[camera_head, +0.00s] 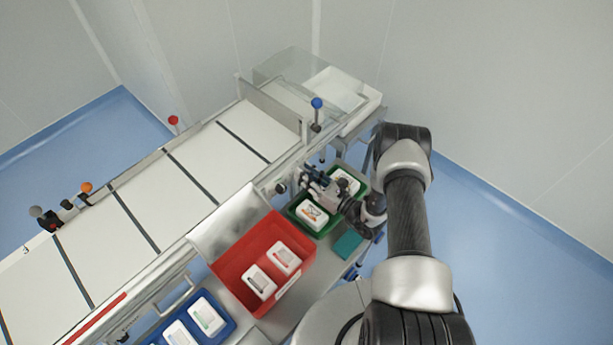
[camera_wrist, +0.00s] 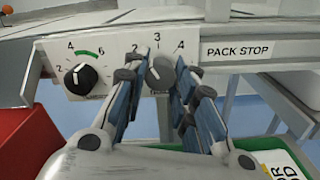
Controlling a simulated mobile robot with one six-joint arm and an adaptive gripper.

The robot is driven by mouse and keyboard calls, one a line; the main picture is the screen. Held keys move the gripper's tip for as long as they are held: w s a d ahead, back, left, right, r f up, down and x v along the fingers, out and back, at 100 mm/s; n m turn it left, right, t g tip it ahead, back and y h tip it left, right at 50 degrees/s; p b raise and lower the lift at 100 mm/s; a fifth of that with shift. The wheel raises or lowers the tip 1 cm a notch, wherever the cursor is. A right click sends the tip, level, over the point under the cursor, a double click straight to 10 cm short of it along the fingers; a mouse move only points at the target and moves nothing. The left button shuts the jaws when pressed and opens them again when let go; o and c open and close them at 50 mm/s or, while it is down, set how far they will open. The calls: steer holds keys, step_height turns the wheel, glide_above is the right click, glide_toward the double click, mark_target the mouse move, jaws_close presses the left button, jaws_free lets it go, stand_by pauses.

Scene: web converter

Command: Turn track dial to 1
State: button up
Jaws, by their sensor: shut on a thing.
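A grey round dial knob (camera_wrist: 160,72) sits on a white panel marked 2, 3 and 4 in the wrist view. My gripper (camera_wrist: 157,82) is shut on this knob, with blue-padded fingers on its left and right sides. The fingers cover the lower panel, so no 1 or dial name shows, and I cannot read its pointer clearly. In the head view my gripper (camera_head: 314,180) is at the machine's front rail, and the held knob is hidden there. A second black dial (camera_wrist: 80,79), with 2, 4, 6 and a green band, is to the left, untouched.
A PACK STOP label (camera_wrist: 238,50) is right of the held dial. Below the gripper is a green bin (camera_head: 297,216) with white packs. A red bin (camera_head: 228,268) and a blue bin (camera_head: 229,318) stand left of it. A blue-topped lever (camera_head: 317,104) rises behind.

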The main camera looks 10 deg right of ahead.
steer(key=n+b, duration=0.3)
steer(key=n, duration=0.9)
steer(key=shift+n, duration=0.3)
stand_by(0.4)
steer(key=o, duration=1.1)
steer(key=shift+c, duration=0.2)
steer(key=shift+s, duration=0.1)
steer(key=v, duration=1.2)
steer(key=shift+a, duration=0.1)
